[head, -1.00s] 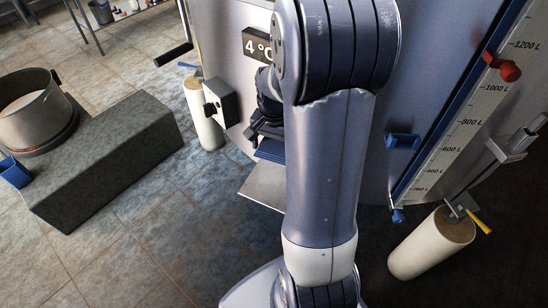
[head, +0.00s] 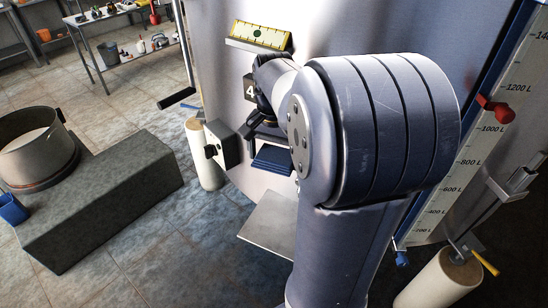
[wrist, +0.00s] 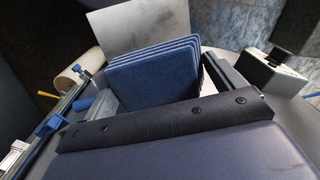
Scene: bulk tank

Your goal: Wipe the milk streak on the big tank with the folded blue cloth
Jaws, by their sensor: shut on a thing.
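The big tank (head: 222,80) fills the middle and right of the head view, with a shiny curved metal wall. My gripper (head: 266,138) is shut on the folded blue cloth (head: 272,161), close to the tank wall. The cloth also shows in the wrist view (wrist: 153,72) as several ribbed blue layers standing out beyond the dark gripper body. I cannot tell whether the cloth touches the wall. I cannot make out the milk streak; my arm covers much of the tank front.
A grey box (head: 228,146) juts from the tank left of my gripper. A flat metal plate (head: 268,228) lies below. A red marker (head: 496,108) stands out on the level scale at right. A yellow gauge (head: 260,36) sits above. A dark stone block (head: 105,210) stands at left.

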